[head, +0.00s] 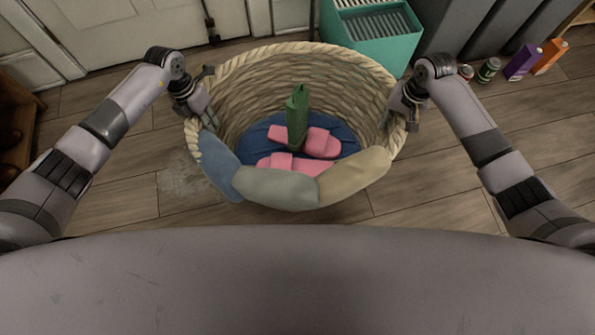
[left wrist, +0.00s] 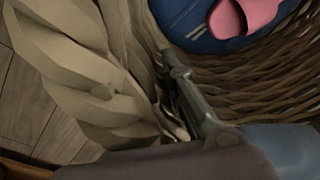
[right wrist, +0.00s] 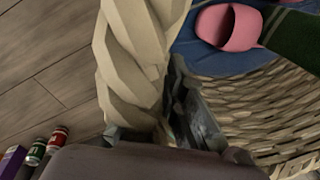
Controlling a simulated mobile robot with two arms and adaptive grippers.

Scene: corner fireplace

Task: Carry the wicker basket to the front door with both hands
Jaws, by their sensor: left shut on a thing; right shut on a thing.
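The round wicker basket (head: 270,70) has a braided rim and is held between my two arms, in the middle of the head view. Inside lie pink slippers (head: 320,143), a blue item (head: 258,132) and an upright green object (head: 297,115). My left gripper (head: 208,112) is shut on the basket's left rim; that rim also fills the left wrist view (left wrist: 75,75). My right gripper (head: 398,112) is shut on the right rim, which shows in the right wrist view (right wrist: 132,60). A white panelled door (head: 130,30) stands at the top left; I cannot tell if it is the front door.
A teal crate (head: 385,48) stands just behind the basket to the right. Cans (head: 488,70), a purple carton (head: 522,62) and an orange carton (head: 550,56) stand at the far right. A brown shelf (head: 20,130) is at the left edge. Wooden floor (head: 430,180) is clear at the right.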

